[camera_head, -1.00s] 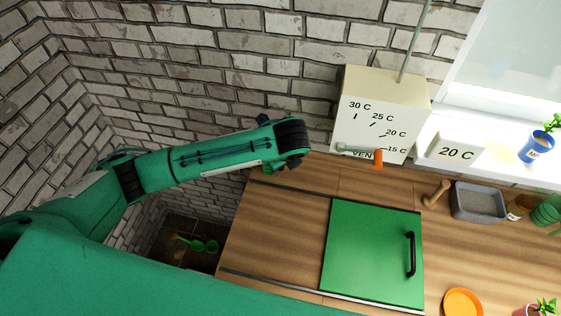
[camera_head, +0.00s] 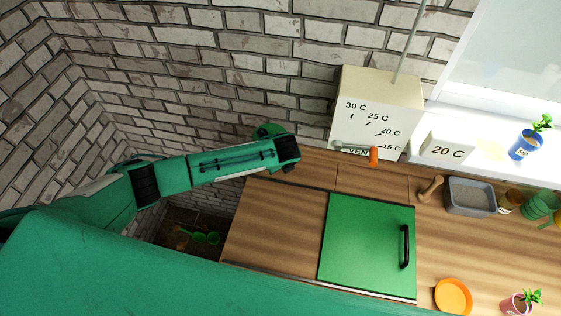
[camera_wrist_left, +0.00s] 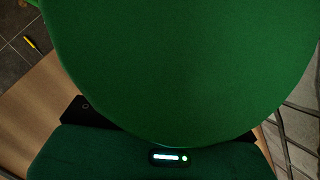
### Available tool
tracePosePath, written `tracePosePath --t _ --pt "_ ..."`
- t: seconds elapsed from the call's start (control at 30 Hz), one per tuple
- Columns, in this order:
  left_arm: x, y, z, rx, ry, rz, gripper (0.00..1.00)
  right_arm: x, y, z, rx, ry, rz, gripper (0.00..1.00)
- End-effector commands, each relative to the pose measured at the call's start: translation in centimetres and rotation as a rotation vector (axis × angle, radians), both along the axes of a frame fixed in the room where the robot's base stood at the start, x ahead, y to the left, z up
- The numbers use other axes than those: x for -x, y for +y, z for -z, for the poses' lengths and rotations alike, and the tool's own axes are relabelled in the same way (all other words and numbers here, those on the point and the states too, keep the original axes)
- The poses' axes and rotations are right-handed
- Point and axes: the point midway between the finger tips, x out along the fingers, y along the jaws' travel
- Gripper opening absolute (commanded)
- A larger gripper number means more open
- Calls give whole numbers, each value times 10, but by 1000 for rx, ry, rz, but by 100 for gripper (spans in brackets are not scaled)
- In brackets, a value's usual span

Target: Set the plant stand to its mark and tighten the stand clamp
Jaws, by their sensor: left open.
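I cannot make out a plant stand, its mark or a stand clamp in either view. My left arm reaches in from the left in the head view and ends in a dark joint in front of the brick wall, above the wooden counter (camera_head: 262,225). The left gripper's fingers do not show there. In the left wrist view a large green rounded surface fills most of the picture and hides what lies beyond. No fingers show in it. My right gripper is in neither view.
A cream box (camera_head: 378,108) with temperature marks and an orange-tipped lever (camera_head: 373,156) stands at the back. A green panel (camera_head: 365,245) with a black handle lies in the counter. A blue pot (camera_head: 523,148), grey tray (camera_head: 470,196), orange dish (camera_head: 453,296) and pink pot (camera_head: 515,304) are right.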

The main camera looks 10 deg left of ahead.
Motion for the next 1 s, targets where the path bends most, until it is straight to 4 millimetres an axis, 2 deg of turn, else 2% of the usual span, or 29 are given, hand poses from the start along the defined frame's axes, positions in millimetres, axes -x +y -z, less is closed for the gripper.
tracePosePath --t 0.13,0.3,0.37,0.73,1.0 --pt "0 0 0 0 0 0 43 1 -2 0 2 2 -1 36" --pt "0 0 0 0 0 0 10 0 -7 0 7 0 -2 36" --pt "0 0 0 0 0 0 0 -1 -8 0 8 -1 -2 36" --pt "0 -5 1 -54 -1 2 0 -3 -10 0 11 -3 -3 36" --pt "0 -16 8 -235 0 3 0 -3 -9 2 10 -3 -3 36"
